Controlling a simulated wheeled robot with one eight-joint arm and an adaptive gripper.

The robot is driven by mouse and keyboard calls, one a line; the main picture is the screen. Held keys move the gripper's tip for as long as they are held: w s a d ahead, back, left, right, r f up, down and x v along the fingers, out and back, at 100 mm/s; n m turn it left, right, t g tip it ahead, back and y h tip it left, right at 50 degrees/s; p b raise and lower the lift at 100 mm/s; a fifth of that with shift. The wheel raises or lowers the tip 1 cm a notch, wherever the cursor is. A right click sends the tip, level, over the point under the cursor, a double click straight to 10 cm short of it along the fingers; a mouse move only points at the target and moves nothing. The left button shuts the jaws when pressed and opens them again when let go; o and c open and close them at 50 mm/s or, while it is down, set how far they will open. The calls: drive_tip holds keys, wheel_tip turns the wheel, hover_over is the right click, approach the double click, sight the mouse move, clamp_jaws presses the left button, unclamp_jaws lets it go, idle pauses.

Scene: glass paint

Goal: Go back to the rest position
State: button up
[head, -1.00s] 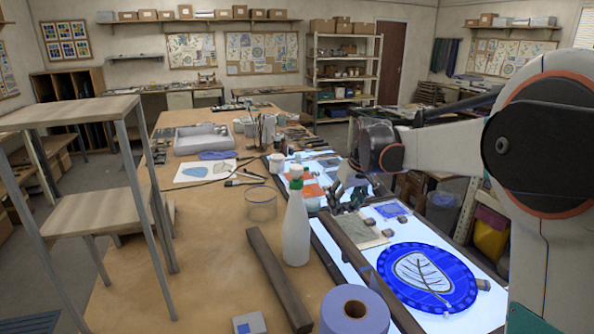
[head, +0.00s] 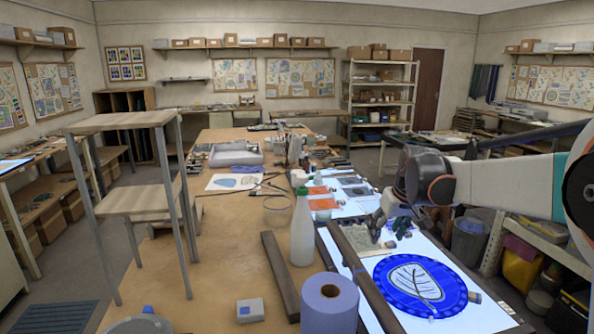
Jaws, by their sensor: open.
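My gripper (head: 390,226) hangs above the lit table at the right, beyond the blue glass disc. Its dark fingers point down and are apart, with nothing seen between them. My wrist (head: 428,178) and pale arm reach in from the right edge. The round blue glass piece with a pale leaf shape (head: 420,285) lies flat on the lit panel (head: 400,324), nearer than the gripper. A small beige pane (head: 363,241) lies close below the gripper.
A white bottle with a green cap (head: 302,230), a blue paper roll (head: 329,303) and dark wooden bars (head: 281,277) stand or lie left of the panel. A wooden shelf stand (head: 134,203) is at the left. The brown tabletop (head: 220,265) between has clear room.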

drive_tip(key=s+a+r+m+t, duration=0.1)
drive_tip(key=s+a+r, duration=0.1)
drive_tip(key=s, duration=1.1)
drive_tip(key=s+a+r+m+t, duration=0.1)
drive_tip(key=s+a, duration=0.1)
drive_tip(key=s, duration=1.1)
drive_tip(key=s+f, duration=0.5)
drive_tip(key=s, duration=0.4)
drive_tip(key=shift+a+t+h, duration=0.3)
drive_tip(key=shift+a+h, duration=0.05)
drive_tip(key=shift+h, duration=0.05)
drive_tip(key=shift+s, duration=0.1)
